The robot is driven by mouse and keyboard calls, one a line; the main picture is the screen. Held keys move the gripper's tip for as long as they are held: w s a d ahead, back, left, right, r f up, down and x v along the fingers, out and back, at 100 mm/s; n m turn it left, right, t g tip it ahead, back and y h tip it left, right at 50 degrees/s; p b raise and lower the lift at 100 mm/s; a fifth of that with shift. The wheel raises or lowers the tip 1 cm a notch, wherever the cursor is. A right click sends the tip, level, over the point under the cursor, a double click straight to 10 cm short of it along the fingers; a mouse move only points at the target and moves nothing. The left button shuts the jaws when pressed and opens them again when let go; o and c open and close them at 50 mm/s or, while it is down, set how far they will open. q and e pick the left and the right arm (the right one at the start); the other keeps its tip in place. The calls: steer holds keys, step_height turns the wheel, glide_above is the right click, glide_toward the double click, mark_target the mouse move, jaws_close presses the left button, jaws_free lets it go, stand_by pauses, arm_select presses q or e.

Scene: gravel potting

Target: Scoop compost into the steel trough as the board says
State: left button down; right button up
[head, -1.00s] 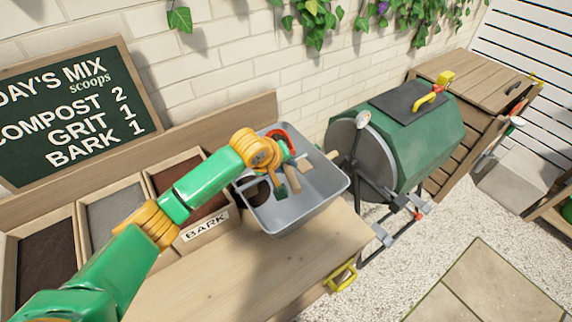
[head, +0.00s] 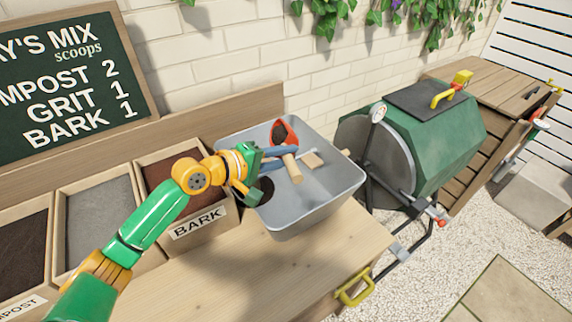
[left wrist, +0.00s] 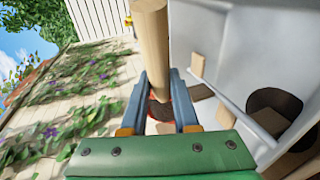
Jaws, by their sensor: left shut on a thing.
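My left gripper (head: 285,160) is over the steel trough (head: 322,205), shut on the wooden handle (left wrist: 151,45) of a red scoop (head: 292,125). The scoop's bowl is tilted near the trough's back wall, with dark stuff visible in it. A dark round patch of compost-like material (head: 264,188) lies at the trough's left side; it also shows in the left wrist view (left wrist: 274,112). The compost bin (head: 22,255) is at the far left, partly cut off. The board (head: 65,85) reads compost 2, grit 1, bark 1. My right gripper is out of view.
A grit bin (head: 98,225) and a labelled bark bin (head: 165,170) stand left of the trough. A tan block (head: 312,160) and a pale rod are in the trough. A green tumbler (head: 425,140) stands to the right. The bench front (head: 220,275) is clear.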

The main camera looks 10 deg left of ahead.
arm_select(q)
steer(key=n+t+h+b, duration=0.1)
steer(key=b, duration=0.2)
steer(key=f+n+t+h+b, duration=0.1)
steer(key=t+b, duration=0.1)
steer(key=b, duration=0.2)
steer(key=shift+s+a+f, duration=0.15)
steer(key=shift+f, duration=0.1)
steer(key=shift+n+b, duration=0.3)
steer(key=shift+b, duration=0.4)
steer(key=shift+r+t, duration=0.15)
steer(key=shift+t, duration=0.35)
steer(key=shift+a, duration=0.1)
